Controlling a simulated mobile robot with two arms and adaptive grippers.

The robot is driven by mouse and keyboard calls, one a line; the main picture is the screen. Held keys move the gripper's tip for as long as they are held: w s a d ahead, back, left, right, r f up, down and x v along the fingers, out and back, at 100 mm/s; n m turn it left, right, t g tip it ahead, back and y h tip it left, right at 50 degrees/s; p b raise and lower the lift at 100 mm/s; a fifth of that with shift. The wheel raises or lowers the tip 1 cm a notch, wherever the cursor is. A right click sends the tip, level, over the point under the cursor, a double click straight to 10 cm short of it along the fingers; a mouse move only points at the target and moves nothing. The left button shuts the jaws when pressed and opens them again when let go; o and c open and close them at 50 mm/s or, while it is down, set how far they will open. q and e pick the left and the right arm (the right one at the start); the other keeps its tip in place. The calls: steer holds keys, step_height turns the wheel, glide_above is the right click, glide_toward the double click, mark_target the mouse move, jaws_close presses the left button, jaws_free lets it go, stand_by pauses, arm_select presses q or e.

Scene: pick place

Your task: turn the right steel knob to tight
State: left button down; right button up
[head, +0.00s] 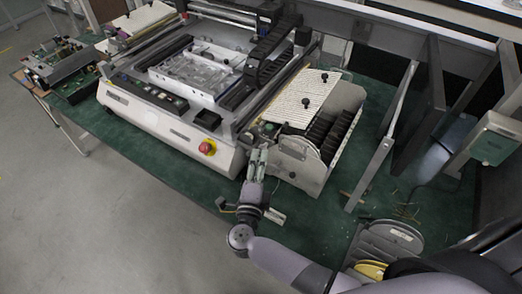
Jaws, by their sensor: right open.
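A large white bench machine (150,110) stands on the green table. At its right front corner, beside the open metal rack unit (300,160), there is a small cluster of fittings (267,128). A steel knob may be among them, but it is too small to tell, and so is its setting. My right gripper (258,158) reaches up from below, with its fingertips just in front of this corner. It is open and I see nothing between its fingers. Whether it touches any fitting is unclear. My left gripper is out of view.
Circuit boards (62,62) lie at the far left. Metal frame posts (385,140) rise at right. The green table front (170,165) is mostly clear.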

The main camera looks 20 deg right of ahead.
mark_target(264, 147)
steer(key=x, duration=0.3)
steer(key=shift+w+d, duration=0.1)
steer(key=shift+w, duration=0.15)
steer(key=shift+c, duration=0.5)
jaws_close()
